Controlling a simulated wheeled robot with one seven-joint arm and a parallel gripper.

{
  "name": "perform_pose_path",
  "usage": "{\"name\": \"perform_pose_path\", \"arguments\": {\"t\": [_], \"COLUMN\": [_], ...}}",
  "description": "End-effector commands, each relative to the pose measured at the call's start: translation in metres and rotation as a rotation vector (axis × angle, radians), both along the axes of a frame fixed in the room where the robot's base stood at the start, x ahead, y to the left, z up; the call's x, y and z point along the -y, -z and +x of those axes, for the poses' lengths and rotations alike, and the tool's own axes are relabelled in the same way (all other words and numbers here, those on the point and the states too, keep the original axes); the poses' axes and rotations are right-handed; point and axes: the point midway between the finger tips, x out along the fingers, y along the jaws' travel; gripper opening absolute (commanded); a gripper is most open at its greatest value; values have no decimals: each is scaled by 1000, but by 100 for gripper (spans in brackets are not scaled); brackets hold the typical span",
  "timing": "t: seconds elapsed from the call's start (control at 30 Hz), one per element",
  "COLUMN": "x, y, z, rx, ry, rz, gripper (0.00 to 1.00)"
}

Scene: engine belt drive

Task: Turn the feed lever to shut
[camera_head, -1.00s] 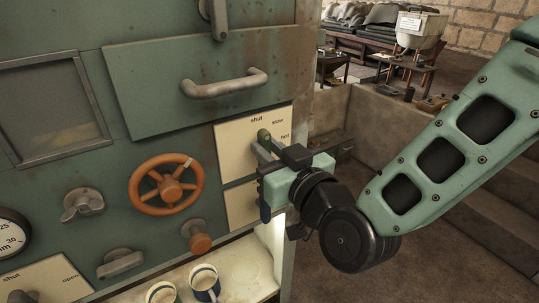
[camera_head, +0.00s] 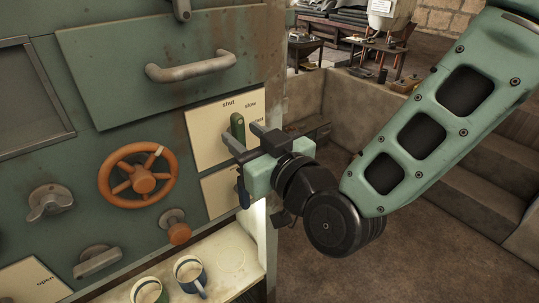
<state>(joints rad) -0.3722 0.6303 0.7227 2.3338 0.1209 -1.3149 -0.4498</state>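The feed lever (camera_head: 237,127) has a green grip and sits on a cream plate (camera_head: 205,136) marked shut, slow and fast. Its grip points roughly upward, below and between the words shut and slow. My gripper (camera_head: 243,138) is at the plate with its two grey fingers spread apart. One finger is to the left of the lever and the other to its right. I cannot tell whether either finger touches the grip. The lever's lower part and pivot are hidden behind the fingers.
A dark blue handle (camera_head: 243,192) hangs just below my gripper. An orange handwheel (camera_head: 138,176) and an orange knob (camera_head: 179,233) are to the left. A drawer handle (camera_head: 191,66) is above. Mugs (camera_head: 190,274) stand on the shelf below. Open floor lies to the right.

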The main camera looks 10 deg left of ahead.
Motion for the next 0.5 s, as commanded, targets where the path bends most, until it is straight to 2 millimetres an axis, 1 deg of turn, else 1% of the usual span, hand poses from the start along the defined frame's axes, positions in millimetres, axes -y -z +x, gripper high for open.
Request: {"name": "perform_pose_path", "arguments": {"t": [0.03,0.3,0.5], "x": [7,48,53], "y": [3,5,3], "z": [-6,-40,-42], "rx": [3,5,5], "ry": [-1,1,-1], "rz": [-1,1,7], "gripper": [40,40,40]}}
